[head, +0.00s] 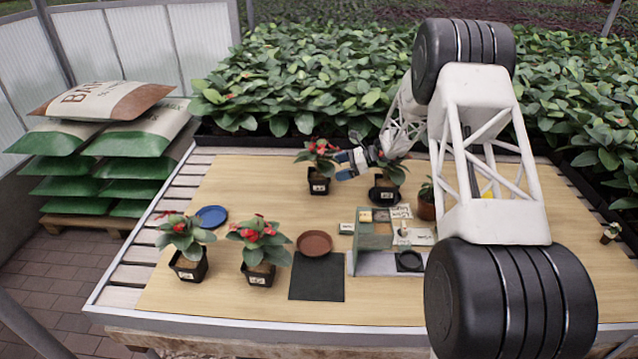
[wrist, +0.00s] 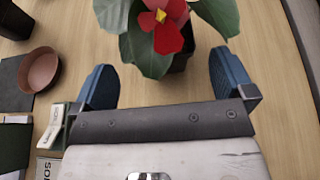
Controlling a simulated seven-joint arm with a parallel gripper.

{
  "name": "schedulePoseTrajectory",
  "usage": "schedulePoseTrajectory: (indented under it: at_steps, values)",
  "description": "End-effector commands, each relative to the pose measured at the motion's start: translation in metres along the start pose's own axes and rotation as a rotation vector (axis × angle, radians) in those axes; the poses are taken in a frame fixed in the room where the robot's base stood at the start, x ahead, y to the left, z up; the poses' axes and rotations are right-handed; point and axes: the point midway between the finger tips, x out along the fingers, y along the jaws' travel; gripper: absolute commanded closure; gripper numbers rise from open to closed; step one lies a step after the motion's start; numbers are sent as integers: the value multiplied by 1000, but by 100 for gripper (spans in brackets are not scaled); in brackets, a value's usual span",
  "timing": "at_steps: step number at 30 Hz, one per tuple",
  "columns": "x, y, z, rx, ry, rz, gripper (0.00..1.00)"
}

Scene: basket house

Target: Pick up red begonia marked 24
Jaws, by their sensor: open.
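A red-flowered begonia (head: 319,150) in a black pot (head: 318,186) with a white label stands at the back middle of the table. Its number is too small to read. My gripper (head: 340,166) is open beside it on the right, with its blue fingers pointing at the plant. In the wrist view my gripper (wrist: 165,72) has a begonia with a red flower (wrist: 162,30) just ahead, between the lines of its fingers. Its dark pot (wrist: 181,62) is partly hidden by leaves. Other red begonias stand at the front left (head: 184,236), the front middle (head: 258,238) and behind my wrist (head: 389,172).
A terracotta pot (head: 427,208) stands right. Dense seedlings (head: 300,80) border the back.

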Motion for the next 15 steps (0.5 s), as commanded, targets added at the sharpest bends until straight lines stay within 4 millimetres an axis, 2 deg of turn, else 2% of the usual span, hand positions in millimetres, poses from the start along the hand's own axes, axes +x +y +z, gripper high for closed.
schedulePoseTrajectory:
  at_steps: [9, 15]
  values:
    - [23, 1, 0, 0, 0, 2, 0]
    - [24, 1, 0, 0, 0, 1, 0]
